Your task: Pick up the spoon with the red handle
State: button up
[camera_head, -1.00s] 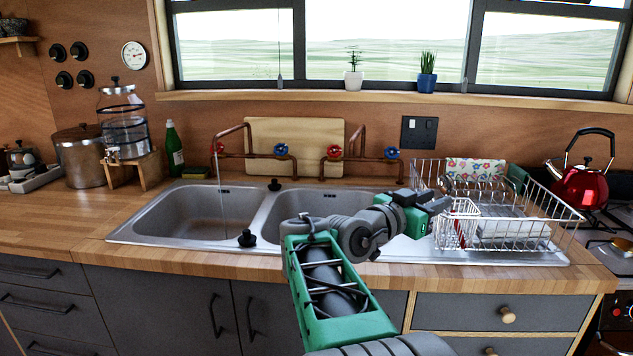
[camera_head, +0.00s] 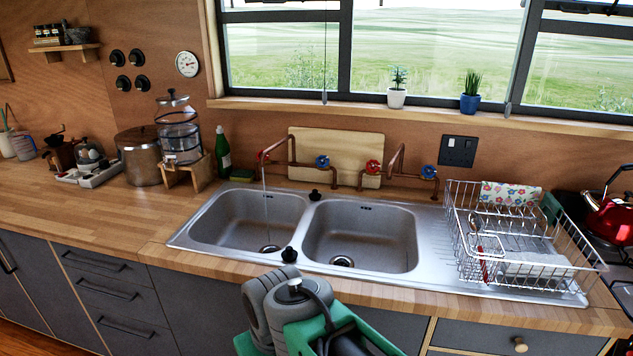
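A thin red upright piece (camera_head: 483,269) shows in the small wire basket at the front left of the dish rack (camera_head: 520,262). It looks like a handle, but it is too small to tell whether it belongs to a spoon. The rack stands on the steel drainboard right of the sink. Links of my arm show at the bottom middle, in front of the counter. My gripper is out of the picture, so whether it is open or holds anything is hidden.
The double sink (camera_head: 358,236) has copper taps behind it, and a thin stream falls into the left basin. A red kettle (camera_head: 611,215) stands at the far right. A green bottle (camera_head: 222,152) and a steel pot (camera_head: 142,160) stand left. The left counter has free room.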

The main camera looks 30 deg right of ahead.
aim_at(475, 222)
jog(key=z, duration=1.65)
jog(key=k, duration=0.35)
jog(key=z, duration=0.4)
jog(key=i, duration=0.45)
jog(key=u, duration=2.65)
jog(key=k, duration=0.85)
jog(key=z, duration=0.95)
